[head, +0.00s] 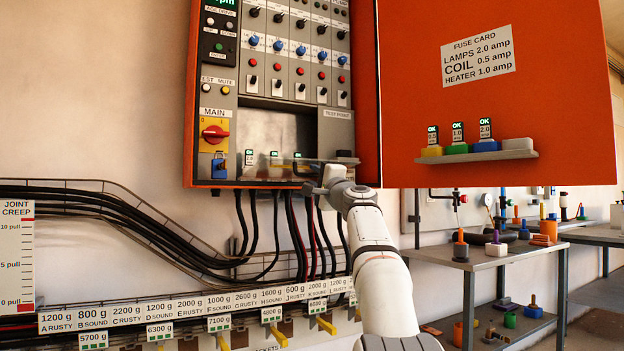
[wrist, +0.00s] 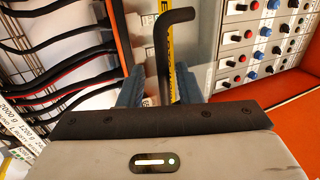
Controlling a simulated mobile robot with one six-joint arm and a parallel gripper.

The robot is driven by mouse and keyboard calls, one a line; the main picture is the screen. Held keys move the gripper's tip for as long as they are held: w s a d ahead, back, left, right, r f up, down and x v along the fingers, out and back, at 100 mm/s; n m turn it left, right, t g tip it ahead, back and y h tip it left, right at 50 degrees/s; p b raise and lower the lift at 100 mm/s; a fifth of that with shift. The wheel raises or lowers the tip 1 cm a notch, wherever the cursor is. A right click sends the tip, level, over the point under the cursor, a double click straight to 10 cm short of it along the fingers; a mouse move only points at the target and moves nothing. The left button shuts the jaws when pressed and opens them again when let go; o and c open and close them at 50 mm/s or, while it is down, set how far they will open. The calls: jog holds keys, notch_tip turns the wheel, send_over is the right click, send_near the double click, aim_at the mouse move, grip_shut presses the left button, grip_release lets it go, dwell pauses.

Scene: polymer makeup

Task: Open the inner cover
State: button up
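The cabinet (head: 188,120) stands open, and its grey control panel (head: 228,72) also shows in the wrist view (wrist: 200,60). Below the panel is a metal-backed recess (head: 290,128) with small OK tags. I cannot tell clearly which part is the inner cover. The rod's lower end is hidden behind my gripper's body.
The orange outer door (head: 400,110) is swung open to the right, with a small shelf (head: 480,156) of colored blocks. Black cables (head: 130,215) hang below the cabinet at left. A workbench (head: 515,252) with small parts stands at right.

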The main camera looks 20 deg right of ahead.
jog(key=shift+s, duration=0.1)
jog(key=v, duration=0.7)
jog(key=shift+s+b, duration=0.25)
jog(key=shift+b, duration=0.2)
jog(key=shift+f, duration=0.15)
